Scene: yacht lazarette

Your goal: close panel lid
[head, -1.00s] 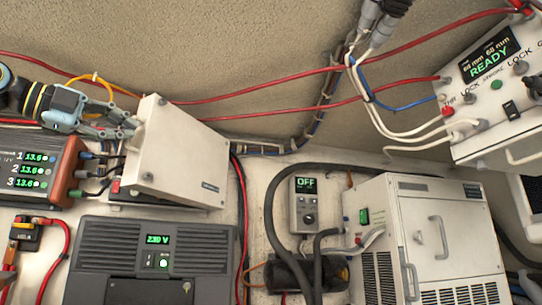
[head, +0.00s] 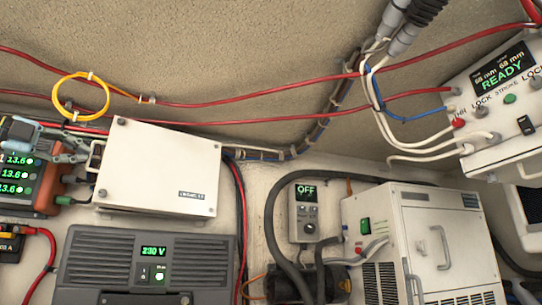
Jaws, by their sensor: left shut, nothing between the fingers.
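The panel lid (head: 158,168) is a white plate with corner screws and a small dark label at its lower right. It now faces me nearly square and looks flat over its box on the wall; no gap shows along its visible edges, though the box behind is hidden. A light handle (head: 94,158) is at its left edge. My left gripper (head: 82,151) is shut and empty, just left of the lid by the handle; I cannot tell whether it touches. My right gripper is out of view.
A meter block with green digits (head: 20,175) lies behind my left gripper. A grey 230 V unit (head: 150,265) is below the lid. Red cables (head: 250,100) and a yellow cable loop (head: 80,97) run above. A white cabinet (head: 425,235) is at the right.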

